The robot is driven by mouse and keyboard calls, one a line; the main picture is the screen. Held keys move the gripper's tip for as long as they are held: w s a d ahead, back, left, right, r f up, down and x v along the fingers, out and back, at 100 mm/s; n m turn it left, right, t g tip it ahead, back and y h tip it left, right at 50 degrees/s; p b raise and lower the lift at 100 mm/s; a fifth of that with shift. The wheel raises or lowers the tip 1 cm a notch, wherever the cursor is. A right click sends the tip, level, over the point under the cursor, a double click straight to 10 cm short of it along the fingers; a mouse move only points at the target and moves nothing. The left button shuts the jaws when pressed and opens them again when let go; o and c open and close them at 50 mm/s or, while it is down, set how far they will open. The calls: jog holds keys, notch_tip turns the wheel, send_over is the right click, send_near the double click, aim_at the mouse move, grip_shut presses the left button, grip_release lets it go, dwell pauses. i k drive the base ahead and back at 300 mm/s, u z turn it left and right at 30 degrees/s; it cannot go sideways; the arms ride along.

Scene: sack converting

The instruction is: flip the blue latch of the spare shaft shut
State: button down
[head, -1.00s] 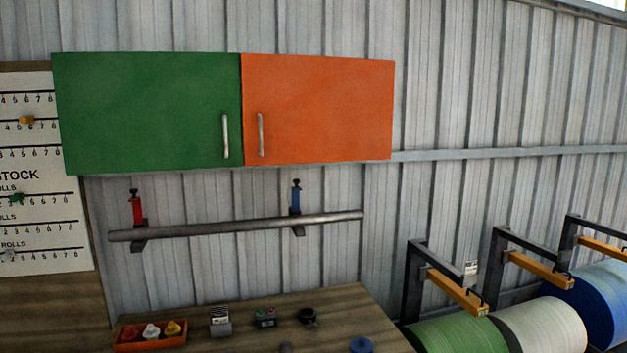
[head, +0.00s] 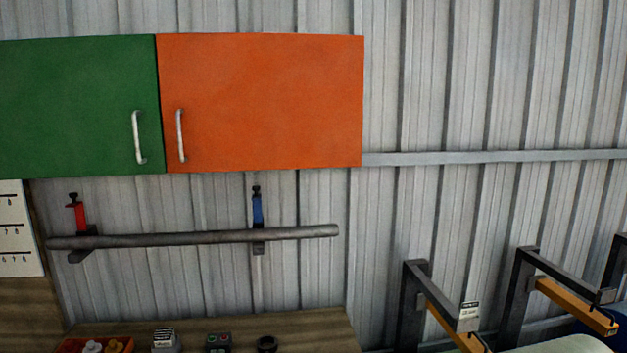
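The spare shaft (head: 180,239) is a grey metal bar lying level along the wall under the cabinets. It rests in two dark brackets. The blue latch (head: 257,209) stands upright at the right bracket, above the shaft, with a dark knob at its top. A red latch (head: 78,216) also stands upright at the left bracket. Both latches point up and do not lie across the shaft. My gripper is not in the head view, so whether it is open or shut does not show.
A green cabinet door (head: 75,105) and an orange door (head: 262,100) hang above the shaft. A bench (head: 310,332) below carries an orange tray (head: 68,345) and small items. Dark roll-stand arms (head: 415,305) stick out at the right. The wall right of the shaft is bare.

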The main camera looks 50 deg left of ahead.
aim_at(256, 192)
jog(key=i, duration=0.6)
jog(key=u, duration=3.45)
jog(key=i, duration=0.7)
